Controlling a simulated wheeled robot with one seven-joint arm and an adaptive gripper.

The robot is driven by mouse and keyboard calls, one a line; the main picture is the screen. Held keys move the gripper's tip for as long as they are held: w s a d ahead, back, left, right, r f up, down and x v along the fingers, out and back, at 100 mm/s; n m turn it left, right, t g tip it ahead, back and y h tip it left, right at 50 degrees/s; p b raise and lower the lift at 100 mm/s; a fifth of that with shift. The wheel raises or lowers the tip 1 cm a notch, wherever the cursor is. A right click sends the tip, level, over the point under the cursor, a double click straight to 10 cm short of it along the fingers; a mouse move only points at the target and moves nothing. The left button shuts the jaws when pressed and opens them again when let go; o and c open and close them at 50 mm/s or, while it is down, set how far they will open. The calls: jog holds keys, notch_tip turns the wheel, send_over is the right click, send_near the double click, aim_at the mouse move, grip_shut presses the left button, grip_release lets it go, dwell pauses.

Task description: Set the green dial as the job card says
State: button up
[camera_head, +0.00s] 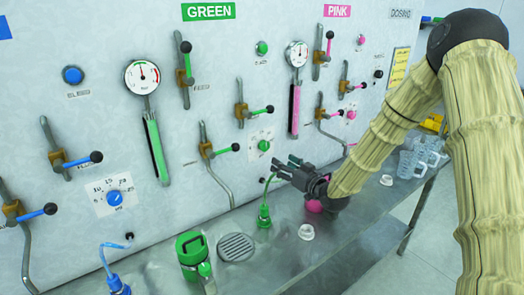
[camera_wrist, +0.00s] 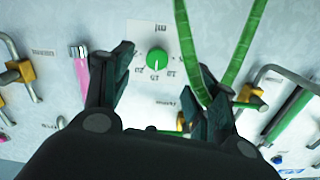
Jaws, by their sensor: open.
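The green dial (camera_head: 264,145) is a round knob on a white scale plate on the panel, below the GREEN and PINK valves. In the wrist view the green dial (camera_wrist: 157,60) lies between and beyond my fingers, with a pale mark towards its lower edge; the scale numbers are too small to read surely. My gripper (camera_head: 287,166) is open and empty in front of the panel, below the dial in the head view. Its spread fingers show in the wrist view (camera_wrist: 165,85), apart from the dial. A yellow card (camera_head: 398,67), perhaps the job card, hangs at right, unreadable.
A green hose (camera_wrist: 240,50) loops close by my right finger in the wrist view. Valve levers jut from the panel around the dial.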

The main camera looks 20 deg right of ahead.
aim_at(266, 147)
jog(key=p+x, duration=0.1)
jog(key=x, duration=0.2)
jog(key=r+p+x, duration=0.1)
jog(key=x, duration=0.2)
jog(key=r+p+x, duration=0.1)
jog(key=p+x, duration=0.1)
jog(key=x, duration=0.2)
jog(key=shift+d, duration=0.15)
jog(key=shift+w, duration=0.75)
jog(key=shift+a, duration=0.2)
jog(key=shift+f, duration=0.1)
jog(key=c, duration=1)
